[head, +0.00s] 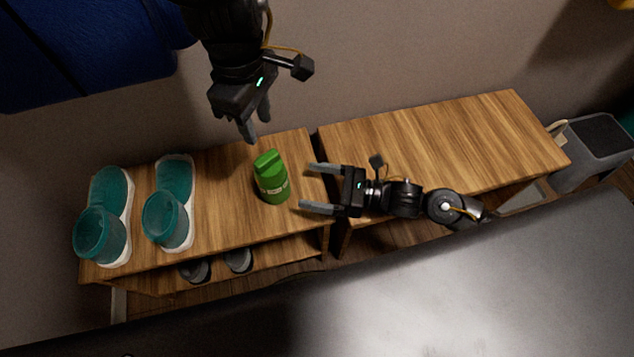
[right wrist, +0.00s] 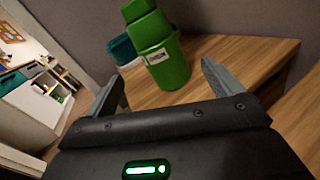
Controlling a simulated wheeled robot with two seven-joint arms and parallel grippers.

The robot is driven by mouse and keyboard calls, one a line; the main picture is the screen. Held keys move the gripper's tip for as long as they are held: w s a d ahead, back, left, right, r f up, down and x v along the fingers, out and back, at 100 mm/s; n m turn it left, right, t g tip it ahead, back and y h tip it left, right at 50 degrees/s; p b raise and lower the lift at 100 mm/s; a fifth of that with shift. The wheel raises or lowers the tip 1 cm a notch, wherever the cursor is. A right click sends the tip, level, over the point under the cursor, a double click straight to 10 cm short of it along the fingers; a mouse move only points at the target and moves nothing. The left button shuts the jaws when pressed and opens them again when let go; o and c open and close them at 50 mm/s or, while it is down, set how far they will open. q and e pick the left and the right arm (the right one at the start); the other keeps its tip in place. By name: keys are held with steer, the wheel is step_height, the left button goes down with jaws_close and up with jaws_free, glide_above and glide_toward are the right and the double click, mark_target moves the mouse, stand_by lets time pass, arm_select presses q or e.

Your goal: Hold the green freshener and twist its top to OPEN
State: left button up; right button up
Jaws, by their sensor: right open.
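The green freshener (head: 272,180) stands on the wooden cabinet top, with a pale label around its lower body and a narrower green top. It also shows in the right wrist view (right wrist: 166,62), straight ahead between the fingers and beyond their tips. My right gripper (head: 312,187) is open, just right of the freshener, its fingers pointing at it without touching. My left gripper (head: 259,130) hangs above and behind the freshener, fingers pointing down, apart from it. Its two fingers look separated, with nothing between them. Any OPEN mark on the top is too small to read.
Dark shoes (head: 238,260) sit on the shelf below. A grey bin (head: 597,150) stands at far right, and a wall is behind.

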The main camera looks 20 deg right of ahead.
mark_target(270, 177)
steer(key=shift+n, duration=1.3)
steer(key=x, duration=1.1)
steer(key=shift+d, duration=0.1)
